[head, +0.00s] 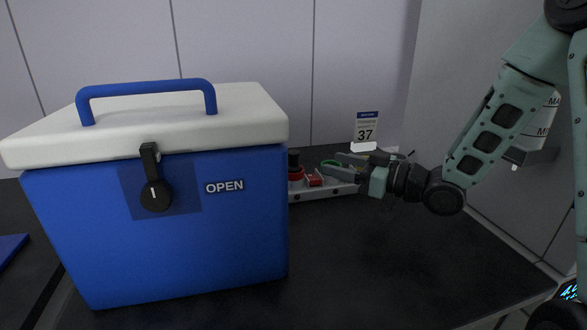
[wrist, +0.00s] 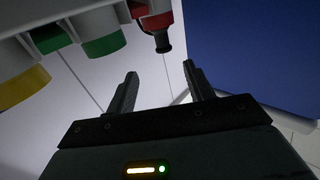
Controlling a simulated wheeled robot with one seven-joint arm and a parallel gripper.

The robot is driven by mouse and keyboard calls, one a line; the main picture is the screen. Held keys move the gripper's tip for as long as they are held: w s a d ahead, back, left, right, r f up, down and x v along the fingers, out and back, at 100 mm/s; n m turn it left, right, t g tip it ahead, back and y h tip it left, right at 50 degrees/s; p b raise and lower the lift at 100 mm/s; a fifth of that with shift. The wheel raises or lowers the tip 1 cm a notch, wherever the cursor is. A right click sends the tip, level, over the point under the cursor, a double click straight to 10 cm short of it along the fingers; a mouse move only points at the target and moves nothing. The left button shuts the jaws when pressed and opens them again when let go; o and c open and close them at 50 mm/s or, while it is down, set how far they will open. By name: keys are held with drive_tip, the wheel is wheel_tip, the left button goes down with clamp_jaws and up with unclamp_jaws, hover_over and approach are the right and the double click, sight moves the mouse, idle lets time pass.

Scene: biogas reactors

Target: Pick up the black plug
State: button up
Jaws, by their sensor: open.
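A small black plug (head: 293,158) stands upright on a red round fitting (head: 296,174) of a light grey rack, just right of the blue cooler. In the wrist view a black plug (wrist: 163,43) juts from a red fitting (wrist: 157,20), beyond the fingertips and near the gap's middle. My gripper (head: 331,164) is right of the plug in the head view, its fingers pointing left over the rack. In the wrist view my gripper (wrist: 160,69) is open, with nothing between its fingers. The plug and fingers look apart.
The blue cooler (head: 160,235) with a white lid and "OPEN" label fills the left, close beside the rack (head: 325,191). Green fittings (wrist: 103,42) and a yellow one (wrist: 22,88) line the rack. A "37" card (head: 366,130) stands behind. The dark counter (head: 390,255) in front is clear.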

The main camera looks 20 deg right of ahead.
sight(294, 151)
drive_tip(key=x, duration=1)
drive_tip(key=shift+s+a, duration=0.15)
drive_tip(key=shift+a, duration=0.25)
drive_tip(key=shift+w+a, duration=0.35)
drive_tip(key=shift+w, duration=0.1)
drive_tip(key=c, duration=1.1)
